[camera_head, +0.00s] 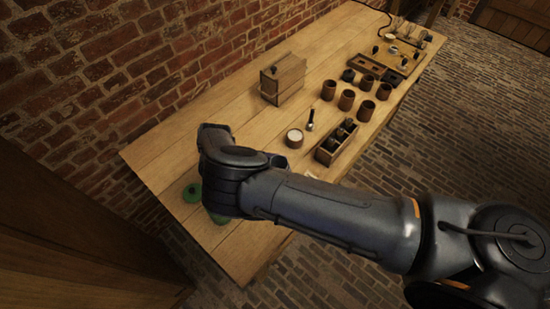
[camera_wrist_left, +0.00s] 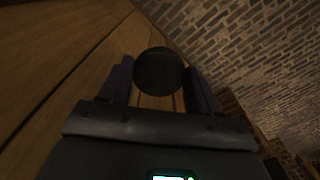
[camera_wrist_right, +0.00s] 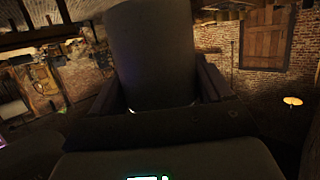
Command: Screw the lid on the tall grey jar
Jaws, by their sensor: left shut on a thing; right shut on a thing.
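My right arm comes in from the right in the head view and hides its gripper and what it holds. In the right wrist view my right gripper (camera_wrist_right: 158,88) is shut on a large dark grey cylinder, apparently the tall grey jar (camera_wrist_right: 152,45), with a finger on each side. In the left wrist view my left gripper (camera_wrist_left: 158,82) is shut on a dark round thing, apparently the lid (camera_wrist_left: 158,70), seen face on. The left gripper does not show in the head view. Whether lid and jar touch cannot be told.
The wooden table (camera_head: 160,155) holds a wooden box (camera_head: 283,80), several brown cups (camera_head: 346,99), a crate with dark items (camera_head: 337,145), a small pale-topped jar (camera_head: 294,138) and a thin upright tool (camera_head: 310,120). Boards are bare left of the box.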

